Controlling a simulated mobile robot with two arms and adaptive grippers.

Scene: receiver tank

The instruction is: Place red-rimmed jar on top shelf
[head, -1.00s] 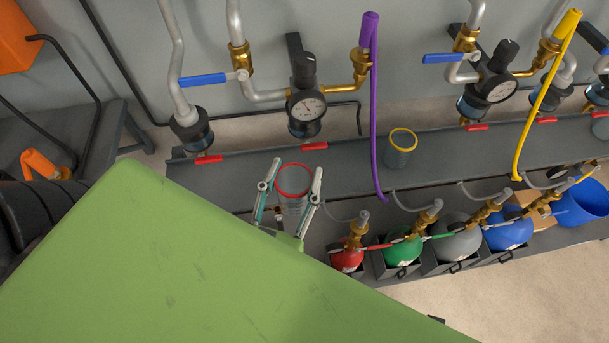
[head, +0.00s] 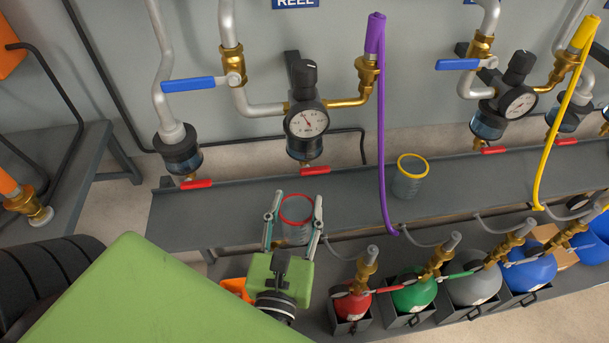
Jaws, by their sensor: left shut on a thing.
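The red-rimmed jar (head: 297,232) is a clear jar with a red ring at its mouth, upright. My left gripper (head: 293,217) is shut on it, one finger on each side. The jar is at the front edge of the long grey top shelf (head: 235,212); I cannot tell whether it touches the shelf. My green arm covers the lower left of the head view and hides what lies beneath it. My right gripper is not in view.
A yellow-rimmed jar (head: 408,180) stands on the shelf to the right. A purple hose (head: 381,140) hangs in front of the shelf between the jars. Gauges (head: 307,122) and red-handled valves (head: 316,170) overhang the back. Colored bottles (head: 352,303) stand lower right. The shelf's left part is bare.

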